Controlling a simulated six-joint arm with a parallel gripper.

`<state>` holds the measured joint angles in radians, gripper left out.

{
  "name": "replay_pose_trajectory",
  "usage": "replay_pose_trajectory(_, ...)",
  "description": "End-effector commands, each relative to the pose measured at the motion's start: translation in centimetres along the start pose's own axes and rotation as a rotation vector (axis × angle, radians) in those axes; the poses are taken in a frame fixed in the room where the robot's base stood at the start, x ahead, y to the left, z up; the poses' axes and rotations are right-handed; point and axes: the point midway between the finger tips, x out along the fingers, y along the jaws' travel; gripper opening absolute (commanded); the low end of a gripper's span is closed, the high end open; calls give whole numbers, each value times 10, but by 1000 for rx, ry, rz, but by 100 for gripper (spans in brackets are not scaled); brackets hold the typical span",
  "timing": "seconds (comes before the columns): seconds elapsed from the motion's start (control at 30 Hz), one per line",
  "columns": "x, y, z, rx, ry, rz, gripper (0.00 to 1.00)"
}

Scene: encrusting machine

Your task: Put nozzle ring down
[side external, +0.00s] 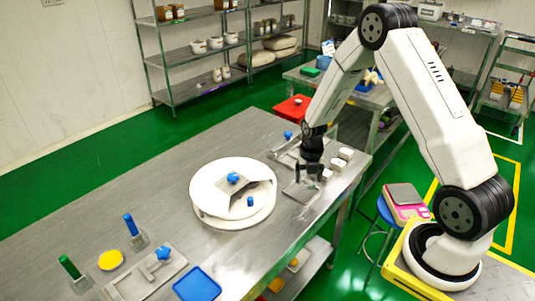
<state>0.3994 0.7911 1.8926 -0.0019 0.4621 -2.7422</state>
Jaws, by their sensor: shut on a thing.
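My gripper (309,177) points down over the right end of the steel table (130,195). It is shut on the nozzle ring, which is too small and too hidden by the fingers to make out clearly. Below the fingers lies a flat grey plate (300,193). I cannot tell whether the held ring touches the plate or hangs just above it.
A round white turntable (207,214) with blue-knobbed parts stands left of my gripper. Small white blocks (345,153) sit close on its right. A tray (284,151) lies behind. A blue mat (197,284) and yellow disc (111,260) lie front left. The table's middle left is clear.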

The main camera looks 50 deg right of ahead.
Motion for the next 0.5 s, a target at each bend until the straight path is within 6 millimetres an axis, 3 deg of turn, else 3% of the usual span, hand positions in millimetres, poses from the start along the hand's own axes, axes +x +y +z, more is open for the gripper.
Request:
replay_pose_trajectory(0.2,16,6,12,0,0,0,17)
replay_pose_trajectory(0.5,19,8,14,0,0,0,17)
